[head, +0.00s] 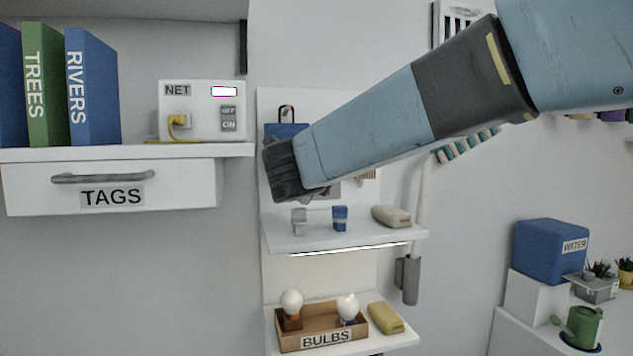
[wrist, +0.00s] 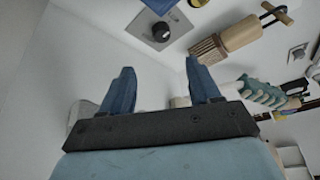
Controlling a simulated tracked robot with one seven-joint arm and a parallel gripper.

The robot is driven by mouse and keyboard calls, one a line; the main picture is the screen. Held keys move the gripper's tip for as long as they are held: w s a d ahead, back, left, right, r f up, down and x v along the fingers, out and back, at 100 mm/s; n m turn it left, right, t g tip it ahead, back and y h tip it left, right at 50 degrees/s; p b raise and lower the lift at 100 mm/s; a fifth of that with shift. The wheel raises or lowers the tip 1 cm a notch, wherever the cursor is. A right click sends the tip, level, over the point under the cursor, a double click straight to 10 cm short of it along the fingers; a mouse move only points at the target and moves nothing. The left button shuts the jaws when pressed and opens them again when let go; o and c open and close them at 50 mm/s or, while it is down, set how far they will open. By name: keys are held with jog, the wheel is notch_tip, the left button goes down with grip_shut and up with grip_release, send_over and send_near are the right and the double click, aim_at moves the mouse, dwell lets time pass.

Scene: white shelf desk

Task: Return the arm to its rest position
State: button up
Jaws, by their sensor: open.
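My blue arm (head: 375,115) reaches in from the upper right of the head view, across the front of the middle shelves. Its dark end points left and a little down, in front of the wall panel. My gripper (wrist: 160,80) shows in the wrist view with its two blue fingers spread apart. Nothing is between the fingers. In the head view the fingers are mostly hidden behind the arm's end.
Near the arm's end, a shelf (head: 340,238) holds small items, including a blue cup (head: 340,218). Below is a BULBS box (head: 325,337). At left are a NET box (head: 202,110) and a TAGS drawer (head: 110,187). A WATER container (head: 550,250) stands at right.

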jog(key=s+d+f+n+g+y, duration=0.1)
jog(key=s+d+f+n+g, duration=0.2)
jog(key=s+d+f+n, duration=0.2)
jog(key=s+d+f+n+g+y, duration=0.1)
jog(key=s+d+f+n+g, duration=0.2)
jog(key=s+n, duration=0.9)
jog(key=s+d+f+n+g+y, duration=0.1)
jog(key=s+d+f+n+g, duration=0.2)
jog(key=s+d+f+n, duration=0.5)
jog(key=d+n, duration=0.1)
jog(key=d, duration=0.2)
jog(key=shift+s+d+f+n+g, duration=0.3)
jog(key=shift+s, duration=0.1)
